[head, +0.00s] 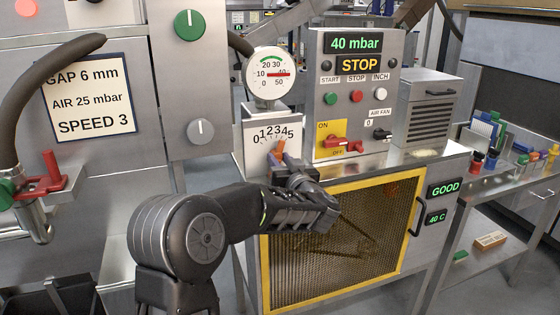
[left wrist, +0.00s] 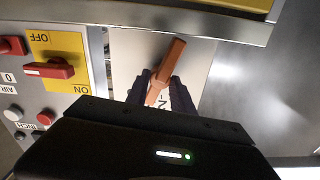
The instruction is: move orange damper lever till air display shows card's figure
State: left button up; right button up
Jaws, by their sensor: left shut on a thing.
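The orange damper lever (head: 279,149) stands in front of a white scale numbered 0 to 5 (head: 272,134), tilted slightly right of upright. My left gripper (head: 281,163) is shut on the lever; the left wrist view shows the orange lever (left wrist: 166,72) between its two dark fingers (left wrist: 160,90). The air display (head: 356,43) reads 40 mbar in green. The card (head: 89,99) on the left panel reads gap 6 mm, air 25 mbar, speed 3. My right gripper is not in view.
A round gauge (head: 269,77) stands above the scale. The control box (head: 350,95) shows STOP, with buttons and a red switch (head: 335,142) on yellow. A yellow-framed mesh door (head: 340,240) is below. A red-handled valve (head: 45,178) is at left.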

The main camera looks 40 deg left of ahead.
pick_arm(q)
grip_shut()
jog(key=shift+f, duration=0.15)
jog(key=n+b, duration=0.4)
jog(key=shift+f, duration=0.15)
jog(key=shift+n, duration=0.3)
jog(key=shift+r, duration=0.25)
jog(key=o, duration=1)
grip_release()
